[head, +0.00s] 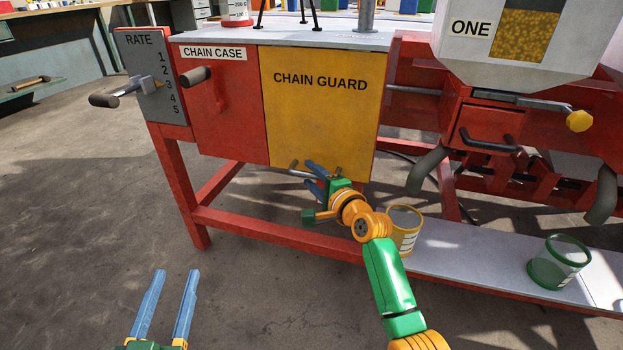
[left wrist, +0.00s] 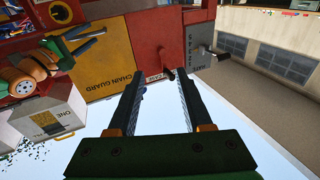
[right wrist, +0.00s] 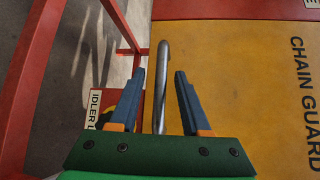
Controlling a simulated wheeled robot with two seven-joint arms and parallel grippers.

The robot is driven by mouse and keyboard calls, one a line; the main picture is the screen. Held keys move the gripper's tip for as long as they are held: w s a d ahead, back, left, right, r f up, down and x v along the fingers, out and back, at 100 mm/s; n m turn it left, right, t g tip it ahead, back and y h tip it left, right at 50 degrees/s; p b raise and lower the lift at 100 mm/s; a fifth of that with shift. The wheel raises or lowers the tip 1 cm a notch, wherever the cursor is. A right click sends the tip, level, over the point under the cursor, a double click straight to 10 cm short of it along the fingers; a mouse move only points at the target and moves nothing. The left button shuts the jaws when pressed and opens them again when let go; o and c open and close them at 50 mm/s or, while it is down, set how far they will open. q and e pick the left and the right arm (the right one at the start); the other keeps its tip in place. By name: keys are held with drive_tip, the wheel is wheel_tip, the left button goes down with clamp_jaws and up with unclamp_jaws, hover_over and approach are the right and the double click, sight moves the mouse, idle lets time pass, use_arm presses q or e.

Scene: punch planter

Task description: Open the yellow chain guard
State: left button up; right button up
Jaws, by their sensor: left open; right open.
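The yellow chain guard (head: 318,118) is a flat panel on the front of the red machine, and it looks closed. A grey bar handle (head: 298,172) is at its lower edge. My right gripper (head: 309,177) is open at this handle. In the right wrist view the handle (right wrist: 161,75) runs between the two spread fingers, with no clear sign of a grip. The guard also shows in the left wrist view (left wrist: 105,62). My left gripper (head: 172,272) is open and empty, low in front of the machine and away from the guard.
The red chain case (head: 225,120) with a protruding knob handle (head: 195,76) adjoins the guard on the left. The rate lever (head: 125,92) sticks out further left. A yellow bucket (head: 405,232) and a green bucket (head: 558,262) stand on the low shelf. The floor in front is clear.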

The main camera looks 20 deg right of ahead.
use_arm(q)
drive_tip(key=shift+s+d+r+t, duration=0.1)
drive_tip(key=shift+r+t, duration=0.4)
drive_tip(key=shift+r, duration=0.4)
use_arm(e)
drive_tip(key=shift+w, duration=0.2)
clamp_jaws()
idle(0.6)
